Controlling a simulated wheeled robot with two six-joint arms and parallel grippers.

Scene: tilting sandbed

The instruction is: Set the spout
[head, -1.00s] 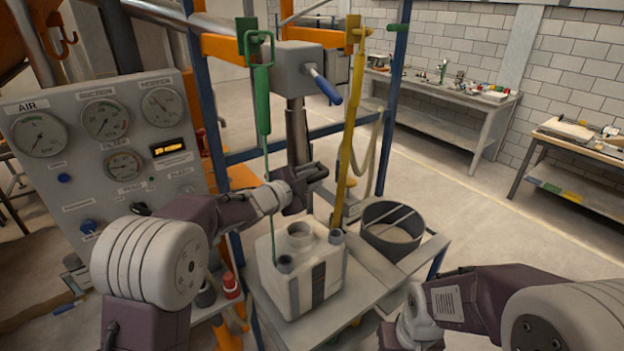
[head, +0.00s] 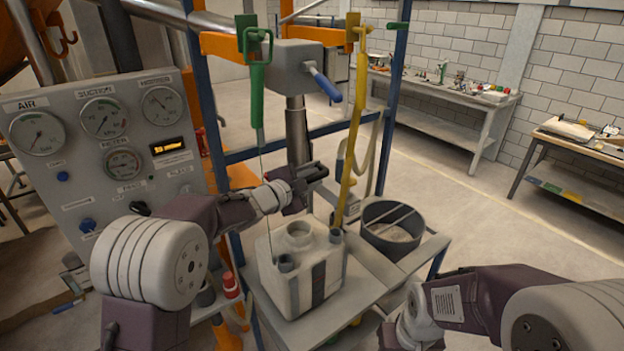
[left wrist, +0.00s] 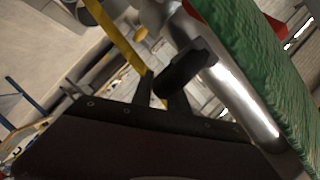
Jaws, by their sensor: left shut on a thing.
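The spout appears to be the metal pipe (head: 297,130) that hangs from a grey box (head: 305,66) with a blue-handled lever (head: 324,84). My left gripper (head: 312,184) is at the pipe's lower part, above a white block-shaped container (head: 300,265) with round openings on top.
A green hanging piece (head: 257,95) with a thin line is left of the pipe; a yellow one (head: 352,130) is right. A round bin (head: 392,228) stands beside the container. A gauge panel (head: 105,150) is at the left. Workbenches (head: 440,110) stand along the back wall.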

